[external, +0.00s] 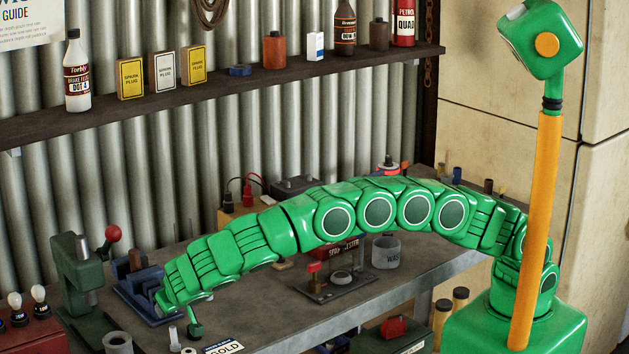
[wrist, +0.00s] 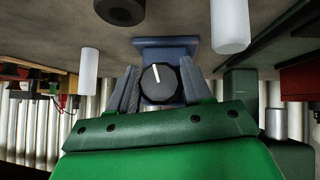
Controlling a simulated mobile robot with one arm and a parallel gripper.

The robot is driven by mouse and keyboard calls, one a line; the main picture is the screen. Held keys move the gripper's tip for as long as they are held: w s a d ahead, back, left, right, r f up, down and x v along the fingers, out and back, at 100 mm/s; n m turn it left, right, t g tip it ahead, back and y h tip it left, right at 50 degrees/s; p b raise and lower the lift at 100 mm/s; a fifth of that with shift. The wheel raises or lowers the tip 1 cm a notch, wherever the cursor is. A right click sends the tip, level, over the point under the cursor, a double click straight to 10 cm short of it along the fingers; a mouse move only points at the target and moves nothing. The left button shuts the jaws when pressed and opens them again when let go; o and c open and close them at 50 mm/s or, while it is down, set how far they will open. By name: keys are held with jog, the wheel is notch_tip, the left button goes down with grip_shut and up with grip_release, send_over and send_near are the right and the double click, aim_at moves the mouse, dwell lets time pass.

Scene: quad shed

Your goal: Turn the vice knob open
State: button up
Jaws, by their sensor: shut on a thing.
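The vice is blue. In the external view the vice (external: 138,288) sits on the bench at the lower left, partly behind the end of my arm. In the wrist view the vice (wrist: 165,43) is at the top middle. Its knob (wrist: 160,85) is black and faceted, with a white pointer line slanting slightly left of straight up. My gripper (wrist: 158,74) has one grey finger on each side of the knob and is shut on it. The external view hides the knob and the fingertips behind my wrist.
A green press with a red ball handle (external: 78,270) stands left of the vice. A grey ring (external: 118,342) and small pale cylinders (external: 174,338) lie close in front. A spark tester (external: 340,285) and a wash cup (external: 386,251) stand farther right. A shelf (external: 230,85) runs above.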

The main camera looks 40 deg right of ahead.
jog(key=o, duration=1)
jog(key=shift+f, duration=0.1)
jog(key=v, duration=0.7)
jog(key=shift+s+r, duration=0.3)
